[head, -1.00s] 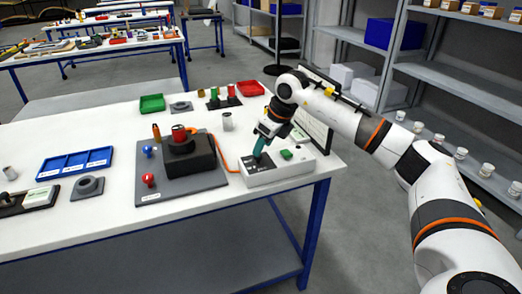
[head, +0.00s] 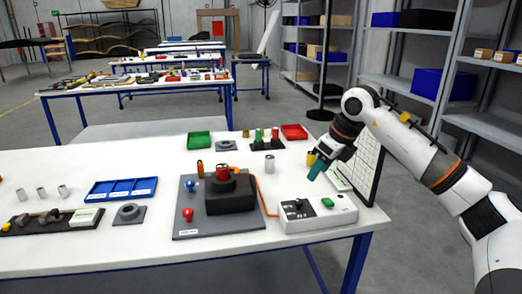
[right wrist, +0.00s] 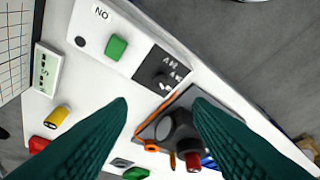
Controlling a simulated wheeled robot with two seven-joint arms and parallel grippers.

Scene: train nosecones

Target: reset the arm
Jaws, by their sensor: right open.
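My right gripper (head: 318,166) is raised above the right end of the white table (head: 120,249), behind a white control box with a green button (head: 341,216). In the right wrist view its two teal fingers (right wrist: 160,125) are spread apart with nothing between them. The control box also shows in the right wrist view (right wrist: 90,32), with its green button and a dark knob panel. The gripper is apart from the box. My left gripper is not in view.
A grey board (head: 184,228) with a black block (head: 230,199) stands left of the box, joined to it by an orange cable. A dark-edged grid panel (head: 366,165) stands close to the right gripper. Green (head: 199,138) and red (head: 294,132) trays lie at the back. Shelves stand at the right.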

